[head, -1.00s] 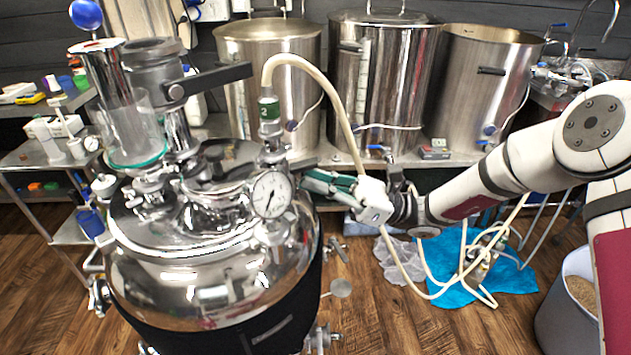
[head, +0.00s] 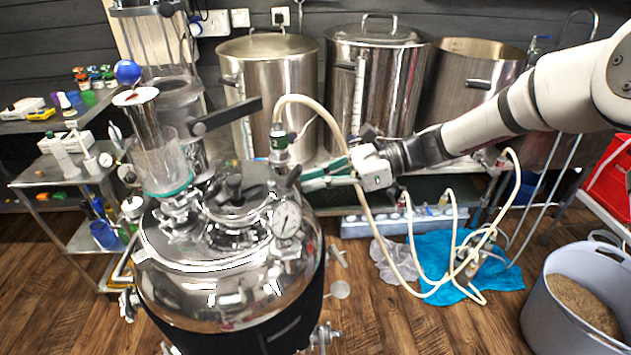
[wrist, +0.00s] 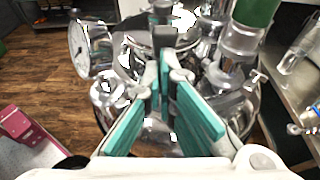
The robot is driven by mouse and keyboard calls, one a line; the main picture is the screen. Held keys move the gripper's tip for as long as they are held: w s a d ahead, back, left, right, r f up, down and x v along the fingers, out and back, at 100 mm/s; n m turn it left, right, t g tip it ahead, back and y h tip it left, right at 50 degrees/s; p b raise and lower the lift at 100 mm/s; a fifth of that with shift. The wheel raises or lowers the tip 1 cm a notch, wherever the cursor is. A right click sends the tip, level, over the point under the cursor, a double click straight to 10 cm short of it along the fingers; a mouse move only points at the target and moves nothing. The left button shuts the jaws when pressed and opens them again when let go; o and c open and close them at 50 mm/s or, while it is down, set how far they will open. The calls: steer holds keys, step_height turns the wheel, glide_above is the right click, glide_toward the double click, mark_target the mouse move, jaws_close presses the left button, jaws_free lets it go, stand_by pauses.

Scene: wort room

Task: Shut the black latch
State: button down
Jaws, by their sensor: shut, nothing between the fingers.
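A stubby black latch (head: 293,176) stands tilted up at the right side of the lid of the steel vessel (head: 215,290), beside the pressure gauge (head: 287,220). In the wrist view a dark block (wrist: 165,38), seemingly this latch, shows just beyond my fingertips. My gripper (head: 304,180) has teal finger pads and comes in from the right, its tips close to the latch; I cannot tell whether they touch. In the wrist view the fingers (wrist: 163,75) converge and are empty. The fingers hide part of the lid.
A hose (head: 335,120) arches from the green-banded fitting (head: 279,143) behind my gripper. A dark lever (head: 228,115) sticks out from the grey column. Large steel pots (head: 375,85) stand behind. A grain bucket (head: 545,305) is on the floor at right.

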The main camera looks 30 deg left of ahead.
steer(key=shift+s+a+r+t+h+p, duration=0.2)
steer(key=shift+a+r+t+h+p, duration=0.2)
steer(key=shift+h, duration=0.2)
steer(key=shift+s+a+r+t+h+p, duration=0.2)
steer(key=shift+r+t+h+p, duration=0.1)
steer(key=shift+r+h+p, duration=0.25)
steer(key=shift+w+d+f, duration=0.15)
steer(key=shift+f, duration=0.15)
steer(key=shift+r, duration=0.85)
steer(key=shift+w+d, duration=0.15)
steer(key=shift+d, duration=0.2)
glide_toward(300, 174)
steer(key=w+v, duration=0.1)
steer(key=v, duration=0.4)
steer(key=shift+s+a, duration=0.2)
steer(key=shift+a, duration=0.1)
